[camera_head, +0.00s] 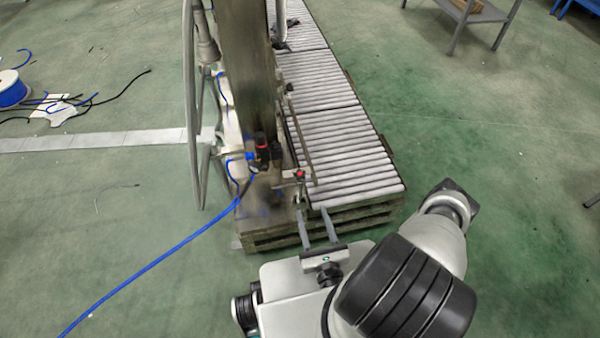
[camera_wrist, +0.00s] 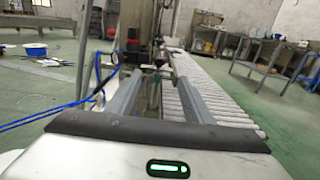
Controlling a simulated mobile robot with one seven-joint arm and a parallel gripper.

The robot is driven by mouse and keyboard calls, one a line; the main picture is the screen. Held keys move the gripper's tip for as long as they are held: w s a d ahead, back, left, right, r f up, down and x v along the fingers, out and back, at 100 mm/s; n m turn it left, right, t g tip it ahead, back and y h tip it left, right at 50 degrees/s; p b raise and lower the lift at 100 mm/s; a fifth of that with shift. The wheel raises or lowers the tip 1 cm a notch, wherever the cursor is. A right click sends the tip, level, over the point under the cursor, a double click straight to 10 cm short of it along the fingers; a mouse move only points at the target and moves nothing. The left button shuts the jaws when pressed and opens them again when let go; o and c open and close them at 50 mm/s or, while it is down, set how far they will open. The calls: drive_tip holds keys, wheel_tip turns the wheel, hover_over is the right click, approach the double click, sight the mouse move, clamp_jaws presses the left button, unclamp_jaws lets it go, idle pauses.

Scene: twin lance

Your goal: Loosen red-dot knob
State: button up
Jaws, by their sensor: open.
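A small knob with a red dot (camera_head: 300,174) sits on a bracket at the near end of the roller conveyor, beside the upright post. My gripper (camera_head: 312,211) is open and empty, its two fingers pointing at the bracket from the near side. The fingertips appear short of the knob in the head view. In the wrist view my gripper (camera_wrist: 158,72) has its fingers spread either side of the bracket area. A small dark part shows between them there, but its red dot is not clear.
The roller conveyor (camera_head: 345,140) runs away behind the knob. A tall post (camera_head: 248,70) stands left of it, with a red-ringed black fitting (camera_head: 262,147) low down. A blue hose (camera_head: 150,265) crosses the floor at left. The floor at right is clear nearby.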

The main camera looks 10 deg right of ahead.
sight(302, 178)
drive_tip(key=w+b, duration=0.2)
drive_tip(key=w, duration=1.4)
drive_tip(key=shift+r, duration=0.1)
drive_tip(key=c, duration=1)
drive_tip(key=shift+c, duration=0.2)
